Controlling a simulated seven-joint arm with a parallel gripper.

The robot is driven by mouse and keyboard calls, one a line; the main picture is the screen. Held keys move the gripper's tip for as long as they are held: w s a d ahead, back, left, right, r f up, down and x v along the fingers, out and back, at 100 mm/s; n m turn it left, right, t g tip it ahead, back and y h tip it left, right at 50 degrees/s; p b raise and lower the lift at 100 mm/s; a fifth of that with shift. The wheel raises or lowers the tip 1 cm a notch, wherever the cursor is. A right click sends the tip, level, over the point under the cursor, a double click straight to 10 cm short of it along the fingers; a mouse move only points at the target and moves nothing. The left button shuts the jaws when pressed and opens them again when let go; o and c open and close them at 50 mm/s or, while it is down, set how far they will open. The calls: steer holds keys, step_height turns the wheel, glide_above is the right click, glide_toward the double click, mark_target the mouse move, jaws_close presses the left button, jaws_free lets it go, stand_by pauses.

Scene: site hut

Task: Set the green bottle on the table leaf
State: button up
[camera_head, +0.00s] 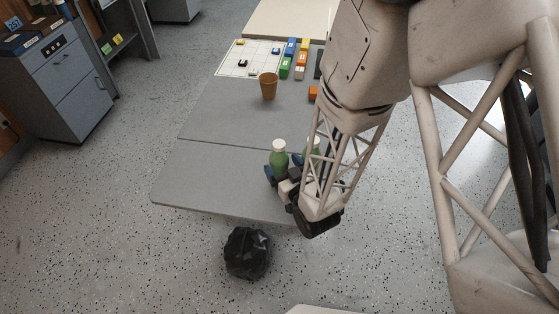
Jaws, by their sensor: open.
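A green bottle (279,157) with a white cap stands upright over the front section of the grey table, the table leaf (205,180), near its right part. Its base is hidden by my gripper, so I cannot tell whether it touches the surface. A second green shape with a pale cap (312,149), like another bottle, shows partly behind my arm's lattice. My gripper (280,174) is open, low at the first bottle, with a blue-tipped finger on its left side. Whether the fingers touch the bottle cannot be seen.
An orange-brown cup (268,86) stands on the middle table section (225,108). Behind it are a white grid board (240,66) and several coloured blocks (285,66). A black bag (246,252) lies on the floor before the leaf. The leaf's left part is clear.

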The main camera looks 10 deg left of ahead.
steer(key=v, duration=0.9)
steer(key=shift+d, duration=0.1)
stand_by(0.8)
steer(key=w+d+r+m+g+h, duration=0.2)
steer(key=w+d+r+h, duration=0.15)
steer(key=d+r, duration=0.25)
steer(key=w+d+r+m+g+h, duration=0.2)
steer(key=w+d+r+h, duration=0.1)
steer(key=d+r+h, duration=0.25)
steer(key=s+d+r+m+g+h, duration=0.1)
steer(key=s+d+r+g, duration=0.3)
steer(key=s+r, duration=0.4)
steer(key=s+d+r+m+g+h, duration=0.1)
steer(key=s+d+r+m+g, duration=0.1)
steer(key=s+d+r, duration=0.4)
steer(key=s+r+g, duration=0.1)
steer(key=s+r, duration=0.1)
steer(key=s, duration=0.1)
steer(key=shift+r+m+g, duration=0.3)
steer(key=shift+g, duration=0.1)
stand_by(0.4)
